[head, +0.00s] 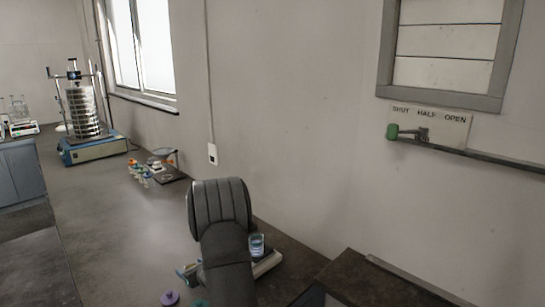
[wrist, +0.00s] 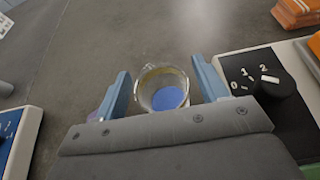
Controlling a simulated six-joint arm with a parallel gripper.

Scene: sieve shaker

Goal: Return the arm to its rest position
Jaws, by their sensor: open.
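In the wrist view my gripper (wrist: 159,68) is open, its two pale blue fingers spread apart. A clear glass beaker (wrist: 148,76) with blue contents shows between the fingers, with a gap visible on the right side. I cannot tell its exact distance from the fingers. In the head view my dark grey arm reaches over the front of the bench and hides most of the gripper. A glass with bluish contents (head: 257,245) shows just right of my arm there; I cannot tell if it is the same beaker.
A sieve shaker (head: 84,112) stands at the back left. A black dial panel (wrist: 262,82) is right of the gripper, and a blue-fronted device (wrist: 27,140) is left.

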